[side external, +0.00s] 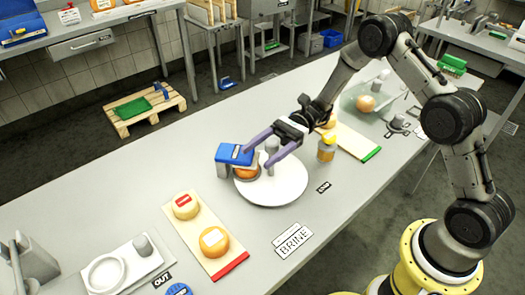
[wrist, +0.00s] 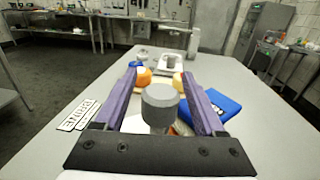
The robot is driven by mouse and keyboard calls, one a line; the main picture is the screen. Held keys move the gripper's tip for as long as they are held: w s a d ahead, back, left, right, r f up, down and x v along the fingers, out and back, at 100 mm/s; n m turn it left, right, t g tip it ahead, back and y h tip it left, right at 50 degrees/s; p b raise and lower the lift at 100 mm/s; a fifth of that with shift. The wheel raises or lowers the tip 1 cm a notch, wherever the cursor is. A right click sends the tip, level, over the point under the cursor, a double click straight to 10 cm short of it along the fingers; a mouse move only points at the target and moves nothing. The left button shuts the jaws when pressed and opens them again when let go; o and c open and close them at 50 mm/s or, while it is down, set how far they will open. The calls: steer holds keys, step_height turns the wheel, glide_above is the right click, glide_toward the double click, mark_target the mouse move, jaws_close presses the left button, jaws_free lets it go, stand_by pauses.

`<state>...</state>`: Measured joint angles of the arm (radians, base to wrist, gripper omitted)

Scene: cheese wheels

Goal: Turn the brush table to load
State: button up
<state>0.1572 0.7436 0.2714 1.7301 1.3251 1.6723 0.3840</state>
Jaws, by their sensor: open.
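The brush table is a round white turntable (side external: 288,190) on the long grey bench. A grey upright knob (side external: 271,148) stands on it; in the wrist view the knob (wrist: 162,105) fills the space between the fingers. A blue brush block (side external: 234,154) sits at the turntable's left edge, above an orange cheese wheel (side external: 246,172). The brush (wrist: 215,106) shows to the right in the wrist view. My gripper (side external: 257,158) is open, with its purple fingers on either side of the knob. Whether a finger touches the knob, I cannot tell.
Two cheese wheels (side external: 214,242) lie on a red-edged board (side external: 195,230) to the left. A green-edged board (side external: 360,145) lies behind the jar. A BRINE sign (side external: 293,240) lies in front.

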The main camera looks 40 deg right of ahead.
jaws_close()
stand_by(0.3)
stand_by(1.1)
